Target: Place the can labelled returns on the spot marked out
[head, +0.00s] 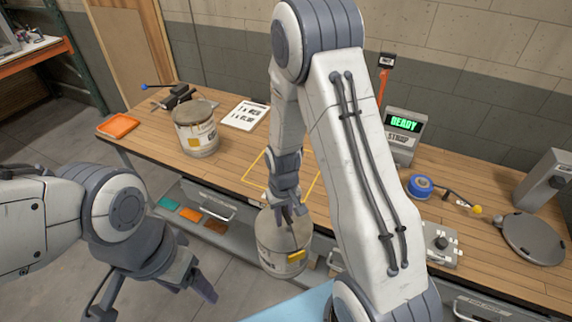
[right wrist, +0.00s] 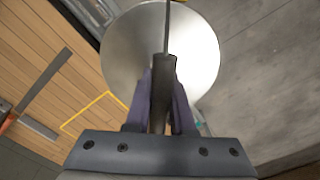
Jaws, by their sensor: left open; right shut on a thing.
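My right gripper (head: 290,212) is shut on the handle on top of a pale, worn can (head: 270,250) with a yellow label. The label's words are too small to read. The can hangs roughly upright in front of the bench's front edge; its lid (right wrist: 195,60) fills the upper middle of the right wrist view. A yellow outlined square (head: 312,188) is on the bench top behind it, partly hidden by my right arm. The outline also shows left of the can in the right wrist view (right wrist: 82,115). My left gripper (head: 150,297) is open and empty, low in front of the bench.
A second similar can (head: 196,135) stands on the bench at left, near a white printed card (head: 245,115) and an orange tray (head: 118,125). A READY display (head: 403,124), blue tape (head: 420,186) and a round grey plate (head: 533,238) are at right.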

